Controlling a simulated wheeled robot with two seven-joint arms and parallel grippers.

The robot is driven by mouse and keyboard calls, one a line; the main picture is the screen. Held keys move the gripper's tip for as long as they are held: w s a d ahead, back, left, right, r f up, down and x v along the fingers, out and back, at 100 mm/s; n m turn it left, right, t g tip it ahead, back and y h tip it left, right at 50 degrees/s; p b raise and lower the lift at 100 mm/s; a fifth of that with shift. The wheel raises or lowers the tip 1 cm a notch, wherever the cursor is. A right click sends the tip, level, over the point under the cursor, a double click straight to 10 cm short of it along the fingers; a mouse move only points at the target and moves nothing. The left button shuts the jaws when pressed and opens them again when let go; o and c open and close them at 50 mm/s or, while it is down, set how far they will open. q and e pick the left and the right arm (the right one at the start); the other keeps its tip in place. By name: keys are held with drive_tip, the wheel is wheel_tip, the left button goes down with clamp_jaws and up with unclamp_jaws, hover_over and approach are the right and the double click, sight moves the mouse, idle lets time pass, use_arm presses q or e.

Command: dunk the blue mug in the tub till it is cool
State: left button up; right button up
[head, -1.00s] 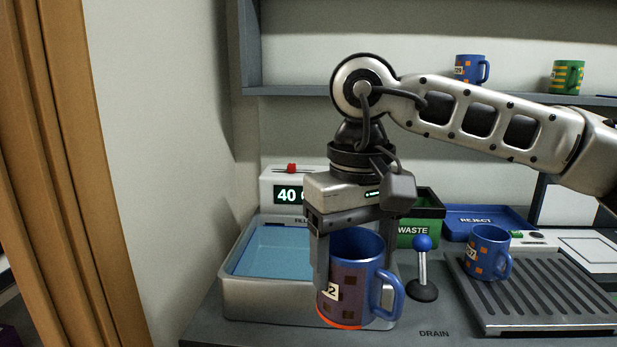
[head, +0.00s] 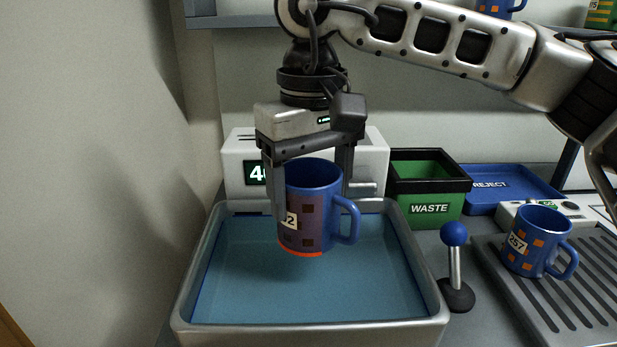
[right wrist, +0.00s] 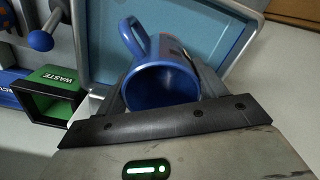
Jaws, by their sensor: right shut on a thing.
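My right gripper (head: 311,198) is shut on the blue mug (head: 318,215), one finger on each side. The mug is upright, with brown patches, a number label ending in 2, and a red-orange band at its base. Its handle points right. It hangs over the tub (head: 310,336), which holds blue water (head: 340,295). The base shows whole and seems just above the water; the exact gap is hard to tell. In the right wrist view the mug (right wrist: 160,82) sits between the fingers with the tub rim (right wrist: 255,45) beyond. My left gripper is not in view.
A white unit with a partly hidden display (head: 255,173) stands behind the tub. To the right are a lever with a blue knob (head: 454,235), the green WASTE bin (head: 430,190), the blue REJECT tray (head: 535,190) and another blue mug (head: 540,242) on a slatted rack (head: 560,300).

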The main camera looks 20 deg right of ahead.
wheel_tip(320, 180, down, 2)
drive_tip(key=shift+f+b, duration=0.15)
drive_tip(key=shift+b, duration=0.5)
wheel_tip(320, 180, down, 6)
drive_tip(key=b, duration=0.4)
drive_tip(key=shift+w, duration=0.1)
wheel_tip(320, 180, down, 3)
drive_tip(key=b, duration=0.2)
drive_tip(key=shift+f+b, duration=0.2)
drive_tip(key=shift+b, duration=0.2)
drive_tip(key=shift+f, duration=0.35)
use_arm(q)
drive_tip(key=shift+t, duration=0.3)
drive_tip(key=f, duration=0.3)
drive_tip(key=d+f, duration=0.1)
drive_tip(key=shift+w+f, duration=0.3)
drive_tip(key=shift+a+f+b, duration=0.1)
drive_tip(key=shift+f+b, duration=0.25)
drive_tip(key=shift+b, duration=0.15)
use_arm(e)
drive_tip(key=shift+f, duration=0.3)
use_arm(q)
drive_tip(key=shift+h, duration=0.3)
